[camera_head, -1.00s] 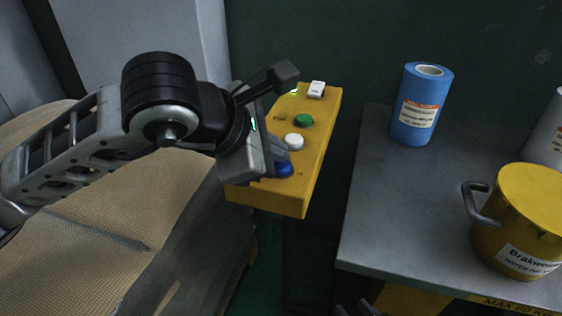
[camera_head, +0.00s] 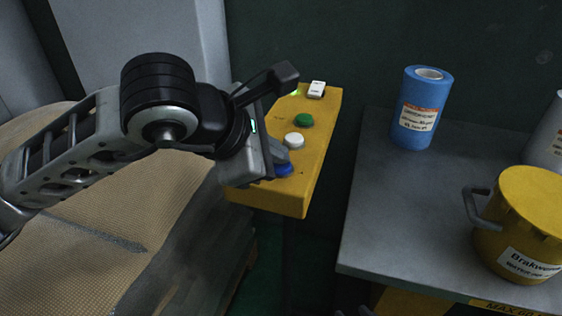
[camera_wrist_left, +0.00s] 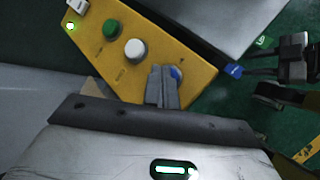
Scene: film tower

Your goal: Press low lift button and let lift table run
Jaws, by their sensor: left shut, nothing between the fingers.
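A yellow button box (camera_head: 318,150) carries a green button (camera_head: 303,121), a white button (camera_head: 294,141) and a blue button (camera_head: 284,170) in a row, blue nearest. Its labels are too small to read. My left gripper (camera_head: 282,160) is shut and empty, its fingertips at the blue button; in the left wrist view the fingers (camera_wrist_left: 162,84) partly cover the blue button (camera_wrist_left: 176,73). Contact looks likely, but its depth is hidden. The grey lift table (camera_head: 375,225) is at the right. Tips of my right gripper (camera_head: 355,311) barely show at the bottom edge; its opening is unclear.
On the table stand a blue roll (camera_head: 427,108), a yellow pot (camera_head: 535,215) with a handle and label, and a pale cylinder (camera_head: 548,145) cut by the edge. Stacked tan sacks (camera_head: 90,240) lie at left. A small green light (camera_head: 295,92) glows on the box.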

